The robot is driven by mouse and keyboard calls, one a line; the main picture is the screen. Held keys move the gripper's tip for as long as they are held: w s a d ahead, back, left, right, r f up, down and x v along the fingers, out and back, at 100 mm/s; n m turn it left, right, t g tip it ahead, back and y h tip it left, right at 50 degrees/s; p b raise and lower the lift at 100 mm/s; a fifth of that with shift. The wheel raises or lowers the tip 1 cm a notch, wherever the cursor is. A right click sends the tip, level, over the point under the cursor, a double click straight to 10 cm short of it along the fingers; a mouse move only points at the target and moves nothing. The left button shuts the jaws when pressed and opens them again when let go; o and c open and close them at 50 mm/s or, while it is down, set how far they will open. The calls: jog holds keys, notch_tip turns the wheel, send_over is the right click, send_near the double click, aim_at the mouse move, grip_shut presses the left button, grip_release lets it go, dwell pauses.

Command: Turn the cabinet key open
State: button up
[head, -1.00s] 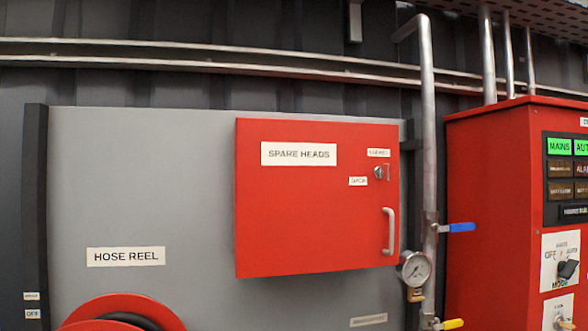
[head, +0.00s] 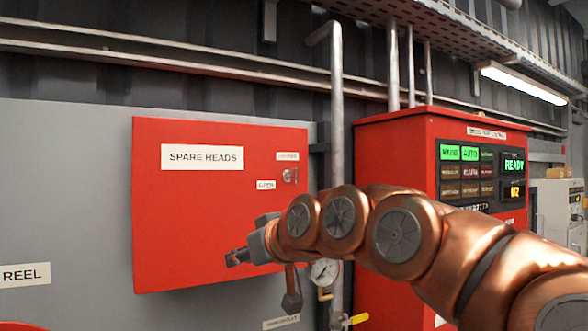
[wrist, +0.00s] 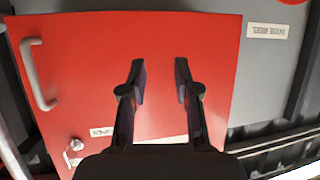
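The red SPARE HEADS cabinet (head: 200,215) hangs shut on a grey panel. Its small silver key lock (head: 289,175) is near the upper right of the door, beside an OPEN label (head: 266,185). In the wrist view the cabinet (wrist: 85,95) appears upside down, with the key lock (wrist: 74,146) at lower left. Whether the key is turned is too small to tell. My gripper (head: 236,258) is in front of the lower door, below and left of the lock. In the wrist view my gripper (wrist: 161,75) is open and empty, its fingers apart over the door.
The door handle (wrist: 38,75) shows in the wrist view; my arm hides it in the head view. A pressure gauge (head: 324,272), a vertical pipe (head: 336,120), a yellow lever (head: 355,319) and the red control panel (head: 390,150) stand to the right.

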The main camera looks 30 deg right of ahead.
aim_at(297, 170)
jog(key=d+r+m+t+h, duration=0.3)
jog(key=d+r+t, duration=0.2)
jog(key=d+r, duration=1)
jog(key=w+p, duration=0.1)
jog(key=w, duration=0.1)
jog(key=w+p, duration=0.1)
jog(key=w, duration=0.1)
jog(key=w+p, duration=0.1)
jog(key=w, duration=0.1)
jog(key=shift+w+d+r, duration=0.15)
jog(key=shift+d+r, duration=0.05)
jog(key=shift+r, duration=0.1)
jog(key=shift+w+f+p, duration=0.1)
jog(key=shift+w+p, duration=0.25)
jog(key=shift+w, duration=0.05)
grip_shut()
